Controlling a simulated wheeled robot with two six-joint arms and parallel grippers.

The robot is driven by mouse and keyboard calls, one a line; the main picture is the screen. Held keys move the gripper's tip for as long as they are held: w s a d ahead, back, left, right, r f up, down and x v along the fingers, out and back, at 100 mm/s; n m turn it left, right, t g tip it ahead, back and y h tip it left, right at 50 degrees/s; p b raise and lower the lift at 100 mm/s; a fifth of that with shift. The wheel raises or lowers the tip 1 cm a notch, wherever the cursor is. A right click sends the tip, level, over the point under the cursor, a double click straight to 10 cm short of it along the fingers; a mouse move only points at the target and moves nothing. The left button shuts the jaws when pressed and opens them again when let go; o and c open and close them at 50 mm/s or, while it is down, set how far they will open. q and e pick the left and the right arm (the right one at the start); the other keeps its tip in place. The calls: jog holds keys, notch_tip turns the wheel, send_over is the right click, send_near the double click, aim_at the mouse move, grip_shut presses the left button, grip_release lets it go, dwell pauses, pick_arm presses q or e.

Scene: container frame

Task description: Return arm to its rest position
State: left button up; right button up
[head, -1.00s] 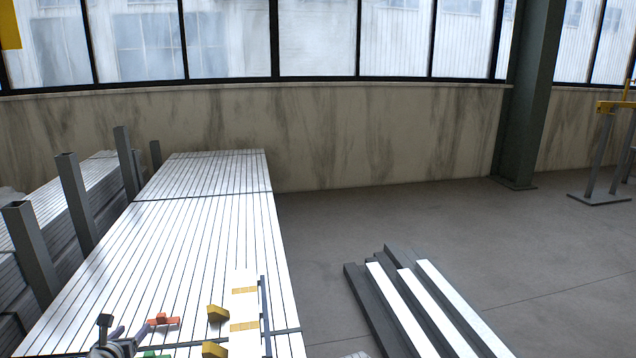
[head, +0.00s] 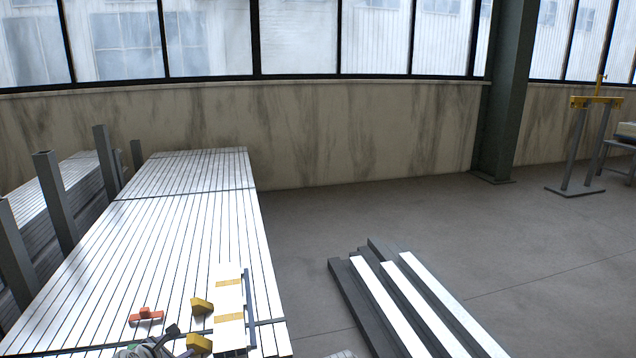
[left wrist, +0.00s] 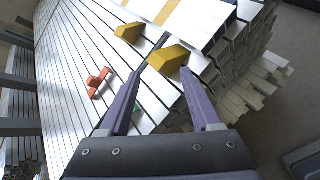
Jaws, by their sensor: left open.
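My left gripper (left wrist: 160,80) is open in the left wrist view, with its two purple fingers apart and nothing between them that it holds. In the head view only part of my left gripper (head: 160,345) shows at the bottom edge, over the near end of the stack of metal profiles (head: 150,240). A yellow block (left wrist: 168,58) lies beyond the fingertips, a second yellow block (left wrist: 129,32) farther off, and a red piece (left wrist: 98,82) to the left. A green piece is mostly hidden by the left finger. My right gripper is out of view.
Grey upright posts (head: 55,200) stand along the left of the stack. Dark and white beams (head: 400,300) lie on the floor to the right. A white piece with yellow bands (head: 229,300) lies near the stack's right edge. Open floor (head: 330,220) stretches behind.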

pick_arm(q)
jog(key=s+d+f+m+g+h+b, duration=0.1)
jog(key=s+d+f+m+g+b, duration=0.15)
jog(key=d+f+m, duration=0.45)
jog(key=s+d+f+m+g+h+b, duration=0.1)
jog(key=s+d+f+m+g, duration=0.15)
jog(key=d+m, duration=0.7)
jog(key=s+d+f+m+g+y+b, duration=0.4)
jog(key=s+d+f+m+g, duration=0.25)
jog(key=s+d+m, duration=0.75)
jog(key=w+r+m+p, duration=0.1)
jog(key=r+p, duration=1.6)
jog(key=w+a+r+m+p, duration=0.1)
jog(key=w+r+p, duration=0.1)
jog(key=r+p, duration=1.4)
jog(key=shift+a+r+p, duration=0.25)
jog(key=shift+r+p, duration=0.1)
jog(key=shift+p, duration=0.45)
jog(key=shift+t, duration=0.25)
